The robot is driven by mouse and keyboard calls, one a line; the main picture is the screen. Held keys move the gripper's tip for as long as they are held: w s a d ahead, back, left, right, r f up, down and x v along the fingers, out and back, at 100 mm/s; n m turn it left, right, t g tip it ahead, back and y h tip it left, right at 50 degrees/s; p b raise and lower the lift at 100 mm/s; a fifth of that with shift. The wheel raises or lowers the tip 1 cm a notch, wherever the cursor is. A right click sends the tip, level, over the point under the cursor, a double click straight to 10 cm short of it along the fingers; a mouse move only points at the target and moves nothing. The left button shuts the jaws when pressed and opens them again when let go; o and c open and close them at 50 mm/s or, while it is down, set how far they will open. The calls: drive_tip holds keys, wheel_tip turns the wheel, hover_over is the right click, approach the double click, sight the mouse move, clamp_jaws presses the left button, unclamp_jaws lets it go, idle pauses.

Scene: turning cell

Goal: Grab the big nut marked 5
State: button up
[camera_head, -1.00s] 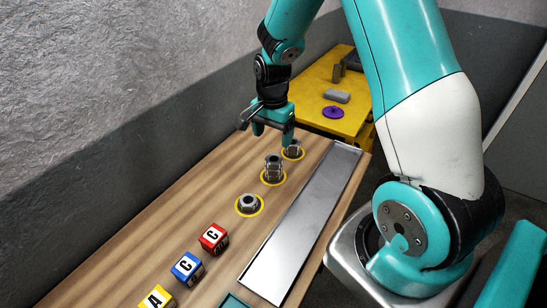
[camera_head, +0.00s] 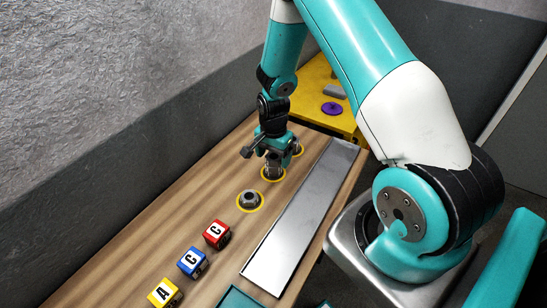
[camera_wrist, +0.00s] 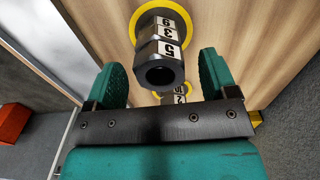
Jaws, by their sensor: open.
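The big nut marked 5 (camera_wrist: 150,57) is dark grey metal with a white label. In the wrist view it is the nearest nut, on top of a stack, with its round hole facing me. Labels on the nuts beneath it (camera_wrist: 166,28) show 9 or 6 and 3. My gripper (camera_wrist: 163,68) is open, with one green finger on each side of the nut and visible gaps to it. In the head view my gripper (camera_head: 274,153) is over the middle stack (camera_head: 272,172) and hides its top.
A second nut with a label reading 2 (camera_wrist: 178,98) shows behind the gripper bar. A single nut (camera_head: 250,199) sits in a yellow ring nearer on the table. Lettered red (camera_head: 217,234), blue (camera_head: 193,262) and yellow (camera_head: 165,293) blocks stand nearby. A metal tray (camera_head: 300,222) lies along the right.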

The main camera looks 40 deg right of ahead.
drive_tip(key=c, duration=1.1)
drive_tip(key=shift+r, duration=0.1)
